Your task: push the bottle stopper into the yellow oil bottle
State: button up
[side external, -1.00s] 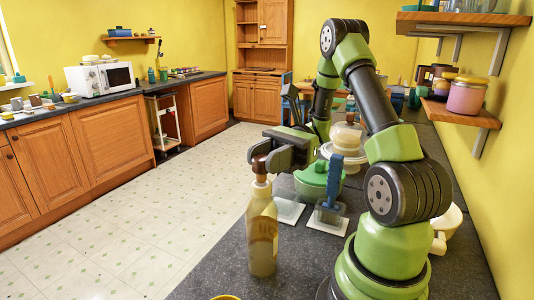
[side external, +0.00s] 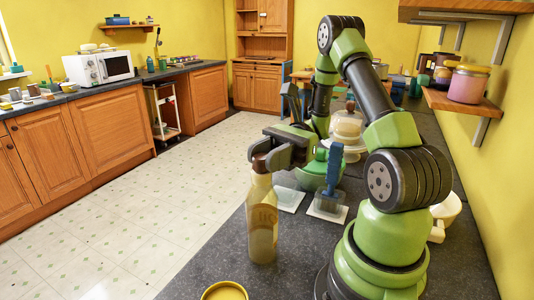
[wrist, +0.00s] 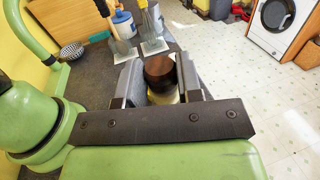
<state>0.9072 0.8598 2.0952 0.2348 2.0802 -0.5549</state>
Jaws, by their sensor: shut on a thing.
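The oil bottle (side external: 263,222), tall with pale yellowish contents and a faint label, stands upright on the dark counter in the side view. The brown bottle stopper (side external: 260,164) is at its mouth, in line with the neck. My gripper (side external: 267,156) is shut on the stopper from the side, at the top of the bottle. In the wrist view the stopper's round dark top (wrist: 159,68) sits between the two grey fingers (wrist: 158,82). A pale bit of the bottle (wrist: 164,98) shows under it. The fingers hide how deep the stopper sits.
A yellow-rimmed container (side external: 225,291) is at the front edge of the picture. Counter right of the bottle is clear.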

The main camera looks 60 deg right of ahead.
dwell(0.3)
jog(key=o, duration=1.3)
jog(key=shift+d, duration=0.2)
jog(key=shift+v, duration=1.9)
jog(key=shift+s+d, duration=0.1)
jog(key=shift+d, duration=0.05)
jog(key=v, duration=0.7)
jog(key=shift+d, duration=0.25)
jog(key=shift+s, duration=0.1)
